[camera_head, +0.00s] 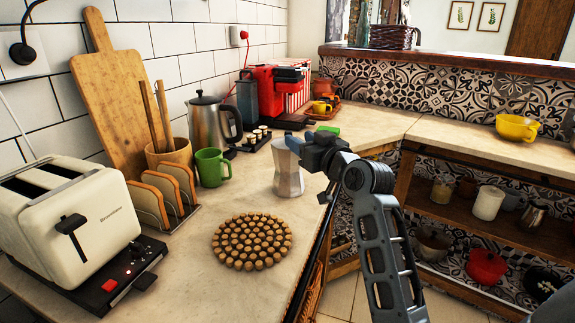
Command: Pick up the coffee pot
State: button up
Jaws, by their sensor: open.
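A small silver faceted coffee pot (288,176) stands upright on the pale counter (215,285), near its right edge. My gripper (300,145) is open at the upper part of the pot and hides some of its top right side. I cannot tell whether the fingers touch the pot or whether its handle lies between them. My arm reaches in from the lower right. A larger steel jug (207,122) with a dark handle and lid stands farther back by the tiled wall.
A green mug (210,167), toast rack (160,200), utensil cup (168,157) and toaster (65,220) stand to the left. A round cork trivet (252,241) lies in front. A red coffee machine (277,90) is behind. The shelves (465,217) at right hold pots.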

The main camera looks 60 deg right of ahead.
aim_at(288, 132)
jog(key=shift+p+x, duration=0.4)
jog(key=shift+x, duration=2.7)
jog(key=shift+w+a, duration=0.1)
jog(key=shift+a, duration=0.05)
grip_shut()
